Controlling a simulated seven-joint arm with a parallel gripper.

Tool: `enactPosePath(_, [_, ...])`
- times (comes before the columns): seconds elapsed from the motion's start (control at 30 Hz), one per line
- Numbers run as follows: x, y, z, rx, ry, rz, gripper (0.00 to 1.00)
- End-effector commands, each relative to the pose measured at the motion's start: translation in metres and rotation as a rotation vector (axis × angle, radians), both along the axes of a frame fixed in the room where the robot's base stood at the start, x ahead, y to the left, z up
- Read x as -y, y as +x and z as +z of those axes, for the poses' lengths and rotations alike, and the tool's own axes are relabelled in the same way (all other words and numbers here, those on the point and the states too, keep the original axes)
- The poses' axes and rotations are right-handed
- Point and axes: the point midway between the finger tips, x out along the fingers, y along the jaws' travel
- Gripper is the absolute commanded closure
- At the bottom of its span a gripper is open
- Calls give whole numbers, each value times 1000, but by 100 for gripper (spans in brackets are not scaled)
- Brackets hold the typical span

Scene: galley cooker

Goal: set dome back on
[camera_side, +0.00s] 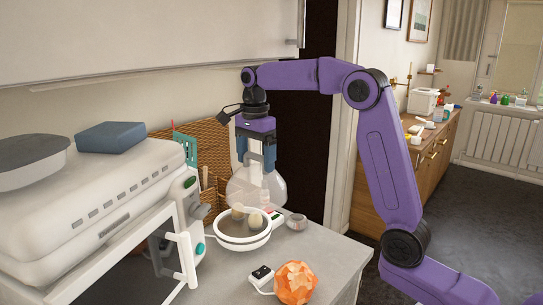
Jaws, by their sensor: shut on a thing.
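A clear glass dome (271,188) hangs from my gripper (257,168), which is shut on its top. The dome is roughly upright. Below it is a white bowl-like dish (242,246) on the counter, with pale rounded pieces (254,219) inside. The dome's lower edge overlaps the far side of the dish in this view. I cannot tell whether they touch. The fingertips are partly hidden by the gripper body and glass.
A white cooker (95,215) stands at left, with a blue block (111,137) and a grey dish (30,157) on top. An orange faceted ball (295,283), a small black-and-white box (262,275) and a small metal cup (297,221) are on the counter. A wicker panel (215,150) stands behind.

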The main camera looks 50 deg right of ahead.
Motion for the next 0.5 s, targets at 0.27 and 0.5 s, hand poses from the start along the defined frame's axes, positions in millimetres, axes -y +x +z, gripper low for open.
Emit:
enactPosePath(0.27, [1,49,-28,-2,0,-3,65])
enactPosePath(0.5, [1,62,-39,0,1,-3,65])
